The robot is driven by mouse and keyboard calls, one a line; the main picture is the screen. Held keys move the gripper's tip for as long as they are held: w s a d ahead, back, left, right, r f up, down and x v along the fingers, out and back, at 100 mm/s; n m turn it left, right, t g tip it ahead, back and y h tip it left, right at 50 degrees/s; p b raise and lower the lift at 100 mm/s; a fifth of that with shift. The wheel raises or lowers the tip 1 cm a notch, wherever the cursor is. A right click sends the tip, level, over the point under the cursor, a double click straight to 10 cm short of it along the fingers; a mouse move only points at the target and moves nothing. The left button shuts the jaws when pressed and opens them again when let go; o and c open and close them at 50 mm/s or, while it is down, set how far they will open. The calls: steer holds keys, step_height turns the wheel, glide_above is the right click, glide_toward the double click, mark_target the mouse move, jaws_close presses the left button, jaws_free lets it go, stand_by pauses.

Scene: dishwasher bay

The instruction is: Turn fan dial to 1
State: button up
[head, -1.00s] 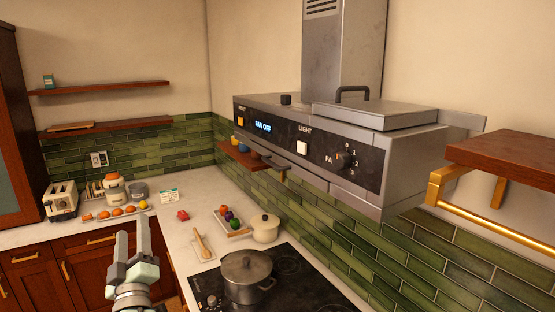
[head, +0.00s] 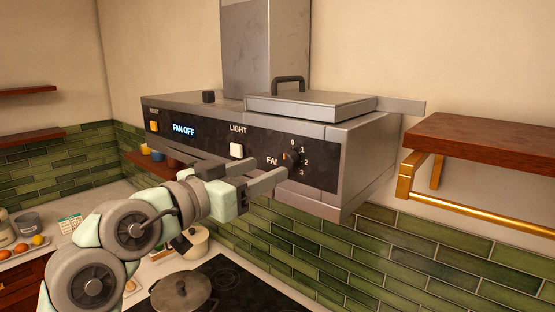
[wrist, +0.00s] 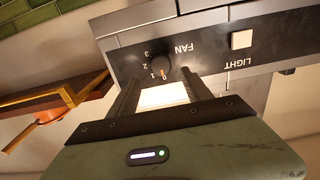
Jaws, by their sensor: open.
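The fan dial (head: 292,160) is a dark round knob on the black front panel of the range hood, with numbers 0 to 3 around its right side. A small orange mark shows on it. The display (head: 183,130) reads "FAN OFF". My gripper (head: 272,171) is open and empty, its fingers pointing at the panel just left of and below the dial in the head view. In the wrist view the dial (wrist: 160,64) lies just beyond and between the fingertips (wrist: 161,77). I cannot tell whether a finger touches it.
A white light button (head: 236,150) sits left of the dial, and a yellow reset button (head: 154,126) farther left. A wooden shelf (head: 480,150) with a brass rail (head: 480,215) stands at right. A lidded pot (head: 182,292) is on the cooktop below.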

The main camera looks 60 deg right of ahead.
mark_target(284, 161)
steer(key=p+x, duration=0.1)
steer(key=x, duration=0.5)
steer(key=shift+c, duration=0.2)
jaws_close()
stand_by(0.4)
